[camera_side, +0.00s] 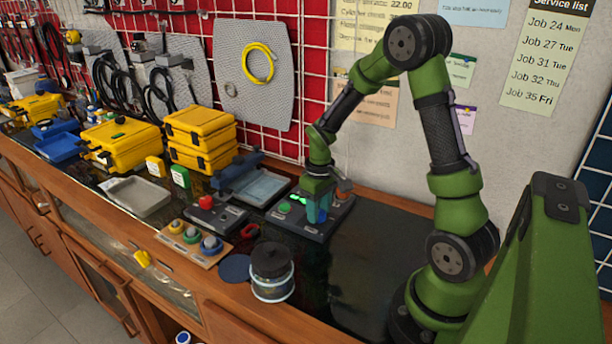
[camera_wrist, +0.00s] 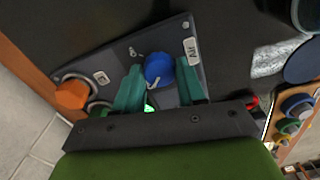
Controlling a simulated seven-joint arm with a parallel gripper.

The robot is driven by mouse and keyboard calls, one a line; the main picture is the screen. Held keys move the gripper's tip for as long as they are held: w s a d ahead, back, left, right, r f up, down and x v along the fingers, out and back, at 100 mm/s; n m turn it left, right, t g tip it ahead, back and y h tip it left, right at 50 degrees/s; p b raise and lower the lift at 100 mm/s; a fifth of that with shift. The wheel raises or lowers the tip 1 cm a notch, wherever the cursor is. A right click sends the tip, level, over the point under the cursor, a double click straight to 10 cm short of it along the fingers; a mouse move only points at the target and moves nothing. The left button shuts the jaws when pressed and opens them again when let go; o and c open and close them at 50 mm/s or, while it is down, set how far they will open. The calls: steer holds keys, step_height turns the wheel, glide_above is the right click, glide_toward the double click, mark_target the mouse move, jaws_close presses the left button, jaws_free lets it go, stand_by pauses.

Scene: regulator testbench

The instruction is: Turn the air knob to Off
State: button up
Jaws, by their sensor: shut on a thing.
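The blue air knob (camera_wrist: 158,68) sits on a dark control panel (camera_wrist: 125,52), with an "Air" label (camera_wrist: 192,48) beside it. My gripper (camera_wrist: 160,78) has its two teal fingers on either side of the blue knob and is shut on it. A pale pointer line shows on the knob's near face, toward the lower left of the wrist view. In the side view my gripper (camera_side: 318,212) reaches down onto the panel (camera_side: 285,220), and the fingers mostly hide the knob. The knob's Off mark cannot be read clearly.
An orange knob (camera_wrist: 71,95) and a small white label (camera_wrist: 101,77) are at the panel's other end. The dark mat right of the panel is clear.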

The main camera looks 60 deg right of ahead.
steer(key=shift+r, duration=0.1)
steer(key=o, duration=1.1)
steer(key=shift+c, duration=0.2)
step_height(320, 180, up, 17)
steer(key=s+a+r+m+t+y, duration=0.1)
steer(key=s+a+r+t, duration=0.1)
steer(key=a, duration=0.6)
steer(key=s+a+r+m+t+y, duration=0.1)
steer(key=s+a+r+t, duration=0.1)
steer(key=s+a+t, duration=0.3)
steer(key=s+a, duration=0.2)
steer(key=a, duration=0.2)
steer(key=shift+s, duration=0.15)
